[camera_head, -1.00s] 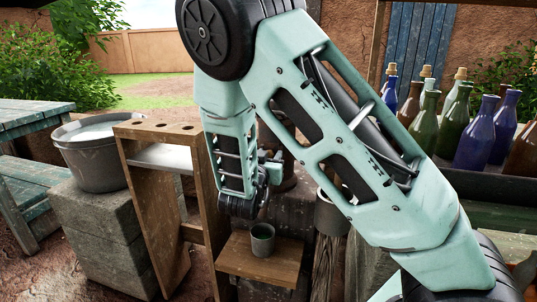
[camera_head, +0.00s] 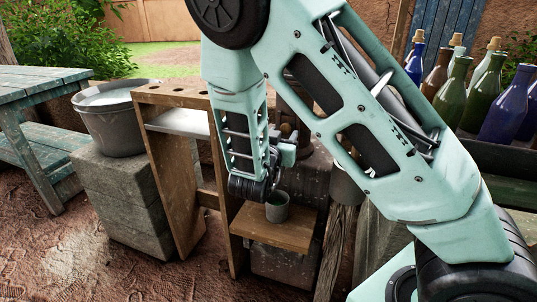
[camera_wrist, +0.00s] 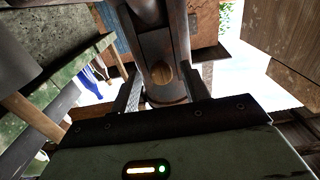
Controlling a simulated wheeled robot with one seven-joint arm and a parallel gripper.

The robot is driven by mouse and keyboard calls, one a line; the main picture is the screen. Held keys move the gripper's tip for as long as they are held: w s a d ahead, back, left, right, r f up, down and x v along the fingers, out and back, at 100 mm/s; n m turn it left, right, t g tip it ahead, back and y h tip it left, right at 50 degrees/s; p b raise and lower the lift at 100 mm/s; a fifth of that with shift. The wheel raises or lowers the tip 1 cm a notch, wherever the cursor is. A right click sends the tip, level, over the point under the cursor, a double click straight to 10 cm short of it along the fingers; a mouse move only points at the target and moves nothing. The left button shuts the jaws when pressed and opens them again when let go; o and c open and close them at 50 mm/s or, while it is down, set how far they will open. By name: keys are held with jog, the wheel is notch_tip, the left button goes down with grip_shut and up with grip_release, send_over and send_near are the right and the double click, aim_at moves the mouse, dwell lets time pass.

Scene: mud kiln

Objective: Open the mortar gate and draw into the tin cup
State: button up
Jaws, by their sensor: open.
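The tin cup (camera_head: 277,207) is small, grey and upright on a low wooden shelf (camera_head: 270,233) in the head view. My gripper (camera_head: 288,153) is above and behind the cup, partly hidden by my wrist. In the wrist view my gripper (camera_wrist: 165,92) is open. Between and beyond its fingers is a grey metal pipe-like part with a round brown wooden end (camera_wrist: 162,73). I cannot tell if the fingers touch it. A dark metal body (camera_head: 292,100) stands behind my arm in the head view and is mostly hidden. I cannot clearly make out the gate.
A wooden rack (camera_head: 165,95) with holes in its top stands left of the cup. A grey bucket (camera_head: 112,125) sits on stone blocks (camera_head: 125,190). Several bottles (camera_head: 505,108) stand in a tray at right. A blue-green table (camera_head: 35,85) is at far left. Bare ground lies in front.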

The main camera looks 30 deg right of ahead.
jog(key=p+v, duration=0.2)
jog(key=v, duration=1.2)
jog(key=shift+s, duration=0.15)
jog(key=shift+a, duration=0.1)
